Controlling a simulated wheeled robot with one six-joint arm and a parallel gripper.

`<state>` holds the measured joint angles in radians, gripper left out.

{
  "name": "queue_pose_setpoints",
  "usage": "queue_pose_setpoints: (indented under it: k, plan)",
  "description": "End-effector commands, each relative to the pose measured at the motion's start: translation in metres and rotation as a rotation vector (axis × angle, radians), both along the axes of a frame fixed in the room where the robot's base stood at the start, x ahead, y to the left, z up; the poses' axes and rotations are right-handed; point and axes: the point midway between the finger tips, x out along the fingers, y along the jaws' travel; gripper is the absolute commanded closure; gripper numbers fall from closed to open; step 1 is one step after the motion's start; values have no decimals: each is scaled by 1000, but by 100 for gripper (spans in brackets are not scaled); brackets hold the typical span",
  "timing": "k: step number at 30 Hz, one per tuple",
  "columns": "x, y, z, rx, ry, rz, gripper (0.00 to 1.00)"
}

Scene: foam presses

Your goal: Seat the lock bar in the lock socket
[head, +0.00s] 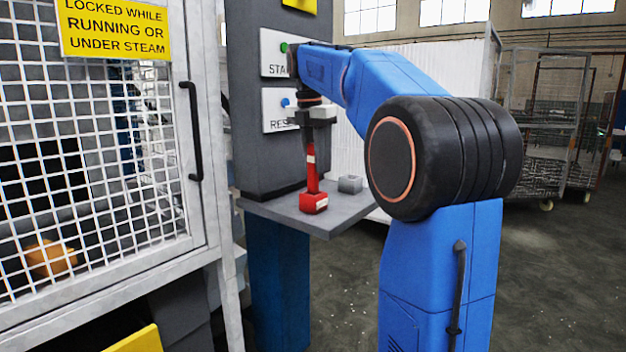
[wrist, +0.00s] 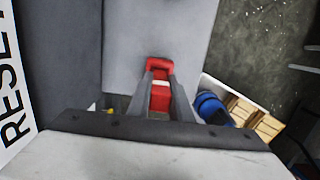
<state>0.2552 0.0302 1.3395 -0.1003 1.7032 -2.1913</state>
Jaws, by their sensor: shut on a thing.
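The lock bar (head: 311,165) is red with a white band. It stands about upright over the grey shelf, with a wider red block at its lower end. I cannot tell whether that block touches the shelf. My gripper (head: 311,145) points down and is shut on the upper part of the bar. In the wrist view my gripper's fingers (wrist: 160,90) are on either side of the bar, and its red end block (wrist: 158,65) shows beyond them. A small grey block, seemingly the lock socket (head: 350,184), sits on the shelf right of the bar; I cannot make it out in the wrist view.
The grey shelf (head: 275,212) juts from a dark panel with START and RESET (head: 280,110) signs. A mesh guard door (head: 90,170) with a black handle is at left. Wire carts (head: 550,120) stand at back right. Wooden crates (wrist: 245,110) lie below in the wrist view.

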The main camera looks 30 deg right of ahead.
Motion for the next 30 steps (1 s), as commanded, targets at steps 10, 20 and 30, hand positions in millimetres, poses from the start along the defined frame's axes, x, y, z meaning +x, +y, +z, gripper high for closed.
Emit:
queue_pose_setpoints:
  k: [10,20,30]
  plan:
    - [-1,0,-38,0,-1,1,100]
    - [0,0,-43,0,-2,0,100]
    - [0,0,-46,0,-1,0,63]
